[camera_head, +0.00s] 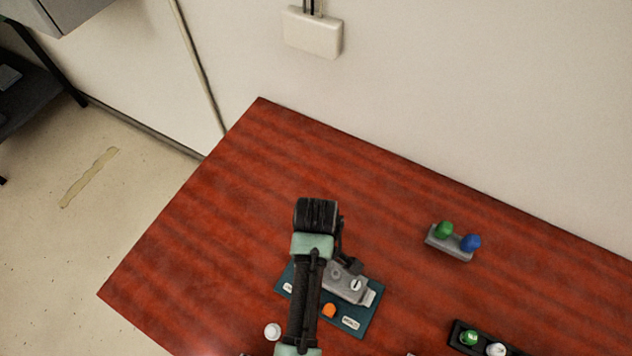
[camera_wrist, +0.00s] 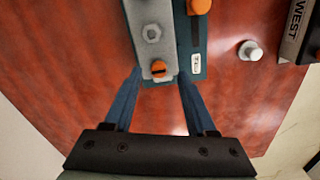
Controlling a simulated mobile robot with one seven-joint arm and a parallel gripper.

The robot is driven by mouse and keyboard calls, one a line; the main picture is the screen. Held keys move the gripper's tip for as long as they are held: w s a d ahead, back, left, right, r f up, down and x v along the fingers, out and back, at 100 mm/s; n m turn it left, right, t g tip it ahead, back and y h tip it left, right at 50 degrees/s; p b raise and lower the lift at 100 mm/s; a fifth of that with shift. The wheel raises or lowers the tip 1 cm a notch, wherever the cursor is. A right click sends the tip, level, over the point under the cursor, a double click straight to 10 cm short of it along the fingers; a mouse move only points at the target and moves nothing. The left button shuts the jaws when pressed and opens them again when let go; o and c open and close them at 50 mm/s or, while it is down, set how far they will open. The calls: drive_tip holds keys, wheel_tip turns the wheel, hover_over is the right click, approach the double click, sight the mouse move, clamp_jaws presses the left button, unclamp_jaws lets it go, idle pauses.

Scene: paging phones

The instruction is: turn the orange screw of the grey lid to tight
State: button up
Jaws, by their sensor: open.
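The grey lid (camera_wrist: 148,12) fills the top middle of the wrist view, with a hex nut (camera_wrist: 151,33) on it. The orange screw (camera_wrist: 159,70) sits at the lid's near end and shows a short dark slot running roughly across the picture. My gripper (camera_wrist: 159,76) is open, its blue fingers on either side of the screw in the picture. I see no finger touching it and cannot tell the height gap. In the head view the grey lid (camera_head: 343,283) is partly behind my arm, and I cannot make out the orange screw there.
A teal plate (camera_wrist: 183,45) lies under the lid, with a second orange knob (camera_wrist: 199,6) and a label. A white peg (camera_wrist: 250,51) and a block marked WEST (camera_wrist: 297,30) stand to the right. A grey stand (camera_head: 447,243) holds green and blue knobs. The table's left is clear.

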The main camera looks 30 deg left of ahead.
drive_tip(key=shift+f, duration=1.1)
clamp_jaws()
